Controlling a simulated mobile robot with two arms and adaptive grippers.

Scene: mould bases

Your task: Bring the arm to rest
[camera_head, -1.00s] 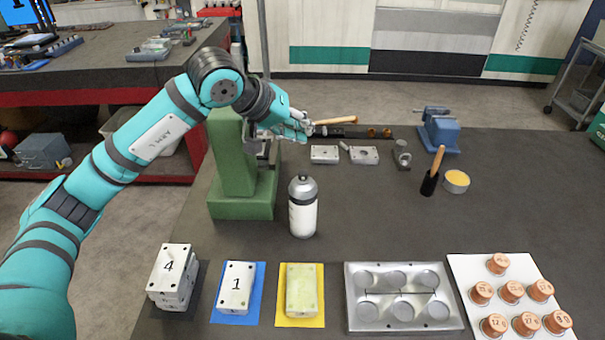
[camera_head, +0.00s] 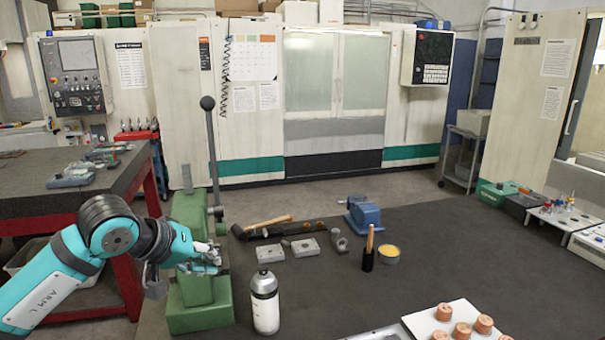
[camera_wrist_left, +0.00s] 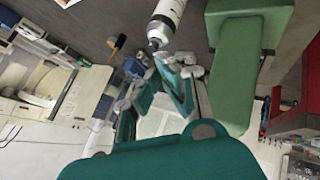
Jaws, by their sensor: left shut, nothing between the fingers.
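My left arm (camera_head: 112,240) comes in from the left in the head view. My left gripper (camera_head: 218,262) is shut and empty, in front of the green press (camera_head: 190,290), above the table. In the left wrist view its fingers (camera_wrist_left: 183,95) show near the middle, with the green press (camera_wrist_left: 240,70) on the right and the grey-and-white bottle (camera_wrist_left: 167,18) at the top. My right gripper does not show in either view.
The bottle (camera_head: 265,302) stands right of the press. Metal blocks (camera_head: 270,253), a hammer (camera_head: 268,222), a blue vise (camera_head: 363,214), a brush (camera_head: 369,248) and a yellow tin (camera_head: 389,254) are on the dark table (camera_head: 440,240). Copper pieces (camera_head: 462,331) sit on a white board at front right.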

